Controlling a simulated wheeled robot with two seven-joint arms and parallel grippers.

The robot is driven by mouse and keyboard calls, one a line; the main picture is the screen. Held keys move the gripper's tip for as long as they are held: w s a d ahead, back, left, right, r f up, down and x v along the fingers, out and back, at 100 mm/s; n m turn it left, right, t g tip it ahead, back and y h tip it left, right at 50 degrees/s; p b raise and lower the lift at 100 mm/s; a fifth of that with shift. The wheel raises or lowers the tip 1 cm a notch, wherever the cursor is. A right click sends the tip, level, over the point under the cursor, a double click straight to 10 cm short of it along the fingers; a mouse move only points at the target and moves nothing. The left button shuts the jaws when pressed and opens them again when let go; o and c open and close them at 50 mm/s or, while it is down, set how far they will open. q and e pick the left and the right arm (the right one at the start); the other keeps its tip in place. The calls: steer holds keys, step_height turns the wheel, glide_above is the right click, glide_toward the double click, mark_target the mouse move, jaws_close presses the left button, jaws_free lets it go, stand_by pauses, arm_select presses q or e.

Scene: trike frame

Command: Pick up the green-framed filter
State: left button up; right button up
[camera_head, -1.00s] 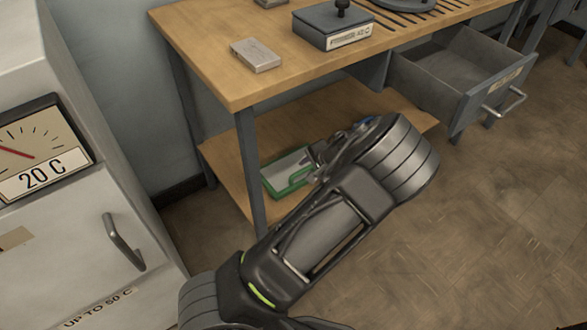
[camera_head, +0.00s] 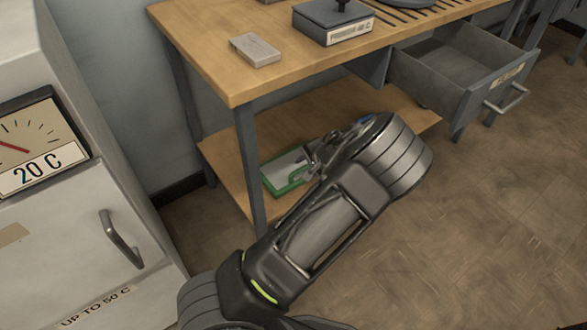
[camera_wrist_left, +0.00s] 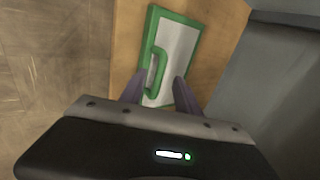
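The green-framed filter (camera_head: 284,176) lies on the lower wooden shelf of the workbench, partly hidden by my left arm in the head view. In the left wrist view the filter (camera_wrist_left: 182,47) shows a pale panel, a green frame and a green handle along its left side. My left gripper (camera_wrist_left: 160,84) is open. Its two fingertips stand apart over the near part of the filter, with the handle close to the left finger. I cannot tell whether they touch it. In the head view the left gripper (camera_head: 318,160) is mostly behind the wrist. My right gripper is not in view.
The tabletop (camera_head: 215,60) overhangs the shelf (camera_head: 224,152), and a table leg (camera_head: 250,170) stands at the front left. An open drawer (camera_head: 455,80) juts out on the right. A grey cabinet (camera_head: 90,220) with a dial stands left. The floor in front is clear.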

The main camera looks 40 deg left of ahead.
mark_target(299, 171)
arm_select(q)
steer(key=b+x, duration=0.2)
steer(key=x, duration=0.2)
steer(key=shift+s+f, duration=0.1)
steer(key=shift+a+f, duration=0.3)
steer(key=shift+c, duration=0.2)
jaws_close()
stand_by(1.3)
